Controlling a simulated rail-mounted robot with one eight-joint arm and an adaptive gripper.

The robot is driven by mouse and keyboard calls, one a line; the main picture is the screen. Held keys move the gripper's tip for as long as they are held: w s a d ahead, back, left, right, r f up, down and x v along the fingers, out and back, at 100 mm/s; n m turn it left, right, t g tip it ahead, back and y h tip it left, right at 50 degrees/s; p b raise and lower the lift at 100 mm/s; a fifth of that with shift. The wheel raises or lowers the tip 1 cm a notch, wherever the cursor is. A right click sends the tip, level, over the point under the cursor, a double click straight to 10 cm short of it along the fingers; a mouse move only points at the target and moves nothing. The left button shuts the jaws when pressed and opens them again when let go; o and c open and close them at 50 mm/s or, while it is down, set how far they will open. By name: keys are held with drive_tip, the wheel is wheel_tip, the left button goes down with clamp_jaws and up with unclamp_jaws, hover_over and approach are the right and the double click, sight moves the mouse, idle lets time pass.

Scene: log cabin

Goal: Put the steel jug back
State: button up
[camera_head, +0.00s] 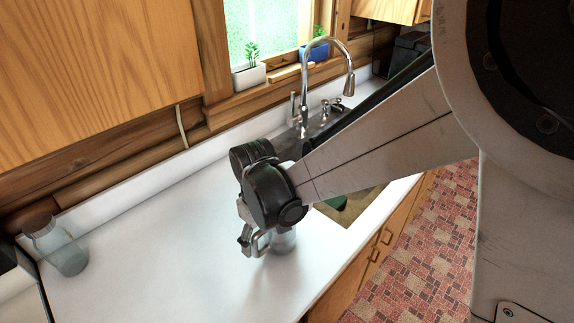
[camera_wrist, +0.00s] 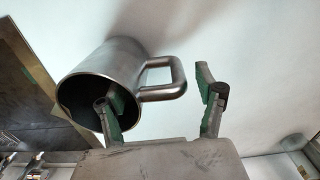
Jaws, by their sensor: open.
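The steel jug (camera_wrist: 122,62) is a brushed-metal cup with a loop handle (camera_wrist: 178,75). In the wrist view its dark mouth faces the camera. In the head view the jug (camera_head: 285,241) is on the white counter near the sink, mostly hidden behind my gripper (camera_head: 255,240). In the wrist view my gripper (camera_wrist: 160,103) is open, with the handle between its two green-padded fingers. The left finger overlaps the jug's mouth; I cannot tell whether it is inside or touches. The right finger stands apart from the handle.
The sink (camera_head: 350,207) with its tall chrome faucet (camera_head: 303,90) lies right of the jug. A glass jar (camera_head: 62,250) stands at the counter's far left. Potted plants (camera_head: 249,76) sit on the windowsill. The counter (camera_head: 160,240) between jar and jug is clear.

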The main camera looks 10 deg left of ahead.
drive_tip(key=shift+r, duration=0.15)
wheel_tip(320, 180, up, 12)
drive_tip(key=p, duration=0.7)
drive_tip(key=shift+s, duration=0.2)
drive_tip(key=d+r+m+t+y+b, duration=0.1)
drive_tip(key=d+m+t+b, duration=0.15)
drive_tip(key=d, duration=0.65)
drive_tip(key=d+r+m+t+b, duration=0.1)
drive_tip(key=d+r+m+b, duration=0.2)
drive_tip(key=d, duration=0.7)
drive_tip(key=s+d+f+m+t+b, duration=0.2)
drive_tip(key=s+d+m+b, duration=0.1)
drive_tip(key=d, duration=0.4)
drive_tip(key=s+d+f+m+t+h+b, duration=0.1)
drive_tip(key=s+d+f+m+b, duration=0.2)
drive_tip(key=s+d+b, duration=0.2)
drive_tip(key=d, duration=0.3)
drive_tip(key=shift+d+f+t, duration=0.25)
drive_tip(key=shift+f+t, duration=0.05)
drive_tip(key=shift+t, duration=0.05)
